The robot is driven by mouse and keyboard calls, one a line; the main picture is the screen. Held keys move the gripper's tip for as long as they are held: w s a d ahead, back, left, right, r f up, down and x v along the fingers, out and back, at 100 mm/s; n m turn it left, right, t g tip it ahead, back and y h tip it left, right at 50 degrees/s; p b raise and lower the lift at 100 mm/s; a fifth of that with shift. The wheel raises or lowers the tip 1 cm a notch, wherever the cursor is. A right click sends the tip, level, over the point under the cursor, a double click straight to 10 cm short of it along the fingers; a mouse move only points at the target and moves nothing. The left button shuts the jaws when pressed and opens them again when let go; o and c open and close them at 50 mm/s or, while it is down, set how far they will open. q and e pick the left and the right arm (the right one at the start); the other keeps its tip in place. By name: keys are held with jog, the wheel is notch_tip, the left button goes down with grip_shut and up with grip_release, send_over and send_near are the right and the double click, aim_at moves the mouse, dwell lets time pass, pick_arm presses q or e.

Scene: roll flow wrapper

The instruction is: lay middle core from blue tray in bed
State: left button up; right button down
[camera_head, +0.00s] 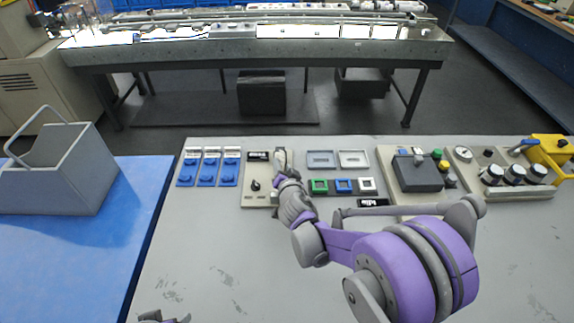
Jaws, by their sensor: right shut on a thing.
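My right gripper (283,168) reaches over the beige panel (258,199) at the back of the grey table. It is shut on a small pale thing (281,156) at the panel's upper right. The gripper and wrist hide most of that thing, so I cannot tell what it is. My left gripper (164,317) just shows at the bottom edge, and its jaws are too cut off to read. I cannot make out a blue tray, a core or a bed for certain. Three blue switch-like units (208,170) stand left of the panel.
A grey handled bin (60,178) stands on the blue surface (75,245) at left. Right of my gripper are green, blue and white framed buttons (343,185), a dark box (417,174) and several black knobs (513,174). The table's front left (220,260) is clear.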

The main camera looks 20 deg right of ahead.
pick_arm(q)
jog(key=f+b, duration=0.1)
jog(key=f, duration=0.1)
jog(key=f+b, duration=0.2)
jog(key=shift+s, duration=0.4)
pick_arm(e)
notch_tip(320, 180, down, 5)
jog(key=shift+r, duration=0.1)
pick_arm(q)
jog(key=shift+f+b, duration=0.2)
jog(key=shift+b, duration=0.2)
pick_arm(e)
jog(key=shift+f, duration=0.5)
pick_arm(q)
jog(key=shift+s, duration=0.15)
pick_arm(e)
jog(key=shift+s+f, duration=0.2)
